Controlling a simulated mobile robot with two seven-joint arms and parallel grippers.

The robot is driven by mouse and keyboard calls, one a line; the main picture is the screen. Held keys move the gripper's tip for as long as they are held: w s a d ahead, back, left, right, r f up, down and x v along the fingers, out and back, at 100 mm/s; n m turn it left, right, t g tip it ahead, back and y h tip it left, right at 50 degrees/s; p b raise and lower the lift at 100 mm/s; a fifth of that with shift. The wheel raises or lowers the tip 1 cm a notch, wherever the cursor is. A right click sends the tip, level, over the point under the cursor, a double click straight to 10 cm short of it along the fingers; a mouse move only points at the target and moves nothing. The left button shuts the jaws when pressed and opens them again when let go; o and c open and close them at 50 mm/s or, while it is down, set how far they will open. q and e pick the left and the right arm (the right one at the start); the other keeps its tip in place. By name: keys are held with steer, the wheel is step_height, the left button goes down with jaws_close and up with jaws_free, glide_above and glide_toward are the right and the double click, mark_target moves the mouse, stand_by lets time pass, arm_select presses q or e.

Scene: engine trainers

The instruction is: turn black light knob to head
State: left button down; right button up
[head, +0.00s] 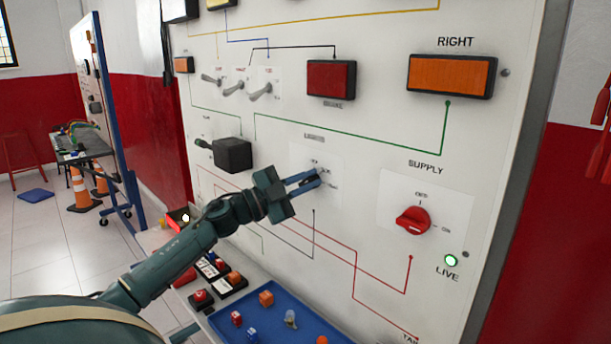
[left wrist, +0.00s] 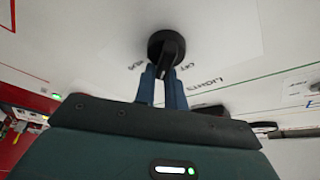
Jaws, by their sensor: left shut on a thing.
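The black light knob (left wrist: 166,47) sits on the white panel (head: 370,130) below the LIGHTS label. In the left wrist view it is a round black knob with a raised grip bar. My left gripper (head: 312,180) reaches the knob from the left, and its blue fingers are closed around the bar; the fingers also show in the left wrist view (left wrist: 163,78). In the head view the fingers hide most of the knob. The small position words around it are too small to read surely in the head view. My right gripper is in neither view.
A red supply knob (head: 413,220) and a lit green LIVE lamp (head: 451,260) are to the right. A black box (head: 233,155) juts out left of the knob. Toggle switches (head: 261,92) are above. A blue tray (head: 275,318) with small parts lies below.

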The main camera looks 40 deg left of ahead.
arm_select(q)
steer(key=m+g, duration=0.1)
steer(key=m, duration=0.1)
steer(key=f+m+g+p, duration=0.1)
steer(key=m, duration=0.1)
steer(key=shift+m, duration=0.3)
steer(key=shift+a+m+g+p, duration=0.1)
steer(key=shift+m+g+p, duration=0.45)
steer(key=shift+m, duration=0.85)
steer(key=shift+w, duration=0.1)
steer(key=shift+r, duration=0.1)
steer(key=c, duration=1.5)
jaws_free()
steer(key=shift+o, duration=0.2)
steer(key=shift+a, duration=0.15)
